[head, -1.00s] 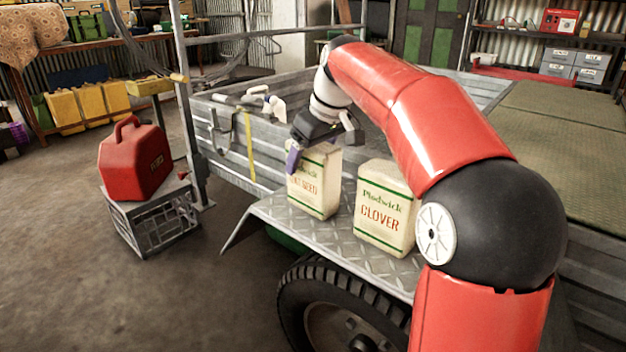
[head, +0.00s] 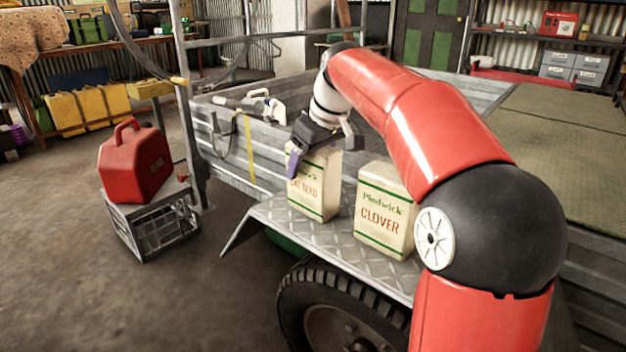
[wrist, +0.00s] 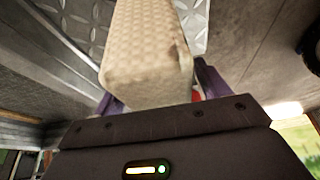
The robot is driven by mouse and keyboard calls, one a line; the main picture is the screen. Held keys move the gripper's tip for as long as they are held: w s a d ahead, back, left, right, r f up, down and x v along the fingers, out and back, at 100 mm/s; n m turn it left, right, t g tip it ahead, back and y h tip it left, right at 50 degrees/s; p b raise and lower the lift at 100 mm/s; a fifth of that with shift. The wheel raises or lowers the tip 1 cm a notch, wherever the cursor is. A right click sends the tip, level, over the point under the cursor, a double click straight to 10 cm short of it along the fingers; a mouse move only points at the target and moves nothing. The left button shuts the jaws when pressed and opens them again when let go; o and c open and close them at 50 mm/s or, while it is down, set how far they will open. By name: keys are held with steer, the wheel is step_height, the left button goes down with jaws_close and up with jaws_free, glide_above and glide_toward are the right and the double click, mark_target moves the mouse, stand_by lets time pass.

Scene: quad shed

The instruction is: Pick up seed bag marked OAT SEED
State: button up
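The cream seed bag marked OAT SEED (head: 316,198) stands upright on the tread-plate step (head: 284,233) in the head view, its lettering partly covered by a finger. My gripper (head: 322,158) is at its top, with a purple finger at its left front and the other side of the gripper at its right. In the wrist view the bag's pale woven top (wrist: 148,50) lies between the two purple fingers of my gripper (wrist: 158,85). The fingers are apart around the bag, and a small gap shows at the right finger. Contact at the left finger is unclear.
A similar bag marked CLOVER (head: 384,212) stands close to the right on the same step. The trailer's grey side wall (head: 270,155) rises behind. A red fuel can (head: 135,165) sits on a grey crate (head: 155,228) at left. A tyre (head: 345,305) is below the step.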

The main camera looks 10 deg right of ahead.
steer(key=c, duration=1.4)
steer(key=shift+o, duration=0.2)
steer(key=shift+r, duration=0.15)
